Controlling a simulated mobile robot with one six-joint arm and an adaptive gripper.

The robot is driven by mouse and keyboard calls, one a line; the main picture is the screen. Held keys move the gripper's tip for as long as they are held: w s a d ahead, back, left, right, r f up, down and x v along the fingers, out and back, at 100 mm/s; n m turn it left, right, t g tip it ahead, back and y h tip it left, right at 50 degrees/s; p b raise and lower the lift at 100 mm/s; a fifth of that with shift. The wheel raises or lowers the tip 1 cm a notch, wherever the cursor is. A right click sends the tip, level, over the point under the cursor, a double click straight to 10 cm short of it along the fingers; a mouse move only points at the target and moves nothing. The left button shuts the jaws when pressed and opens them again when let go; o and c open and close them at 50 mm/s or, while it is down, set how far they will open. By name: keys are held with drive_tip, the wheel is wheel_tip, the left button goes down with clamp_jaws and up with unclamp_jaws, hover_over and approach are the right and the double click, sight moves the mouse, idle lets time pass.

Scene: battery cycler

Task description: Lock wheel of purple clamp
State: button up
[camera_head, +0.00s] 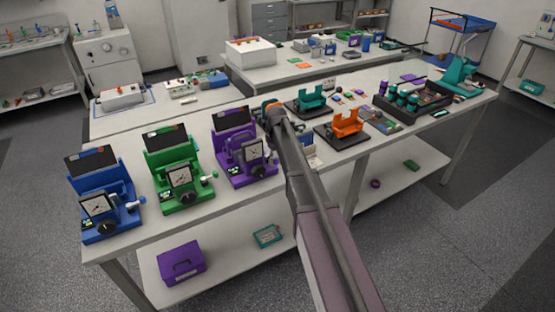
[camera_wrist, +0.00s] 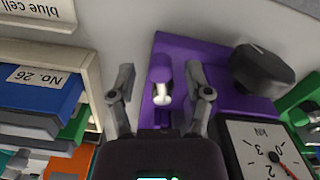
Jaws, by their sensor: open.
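The purple clamp (camera_head: 240,180) stands on the bench, third in a row after the blue and green ones, with a gauge on its front. In the wrist view, its purple body (camera_wrist: 225,98) fills the middle right, with a black knob (camera_wrist: 262,68) and a white dial (camera_wrist: 262,150).
The green clamp (camera_head: 180,190) and the blue clamp (camera_head: 100,222) stand to the left. A rack with blue and green binders (camera_wrist: 45,95) lies left of my fingers in the wrist view. Teal (camera_head: 312,98) and orange (camera_head: 347,122) holders stand to the right of my arm.

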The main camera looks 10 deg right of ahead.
clamp_jaws()
drive_tip(key=shift+a, duration=0.1)
drive_tip(key=shift+s+a+m, duration=0.15)
drive_tip(key=shift+a+m, duration=0.1)
drive_tip(key=shift+m, duration=0.55)
drive_tip(key=shift+s+a+m, duration=0.15)
drive_tip(key=shift+a+m, duration=0.1)
drive_tip(key=shift+m, duration=0.55)
unclamp_jaws()
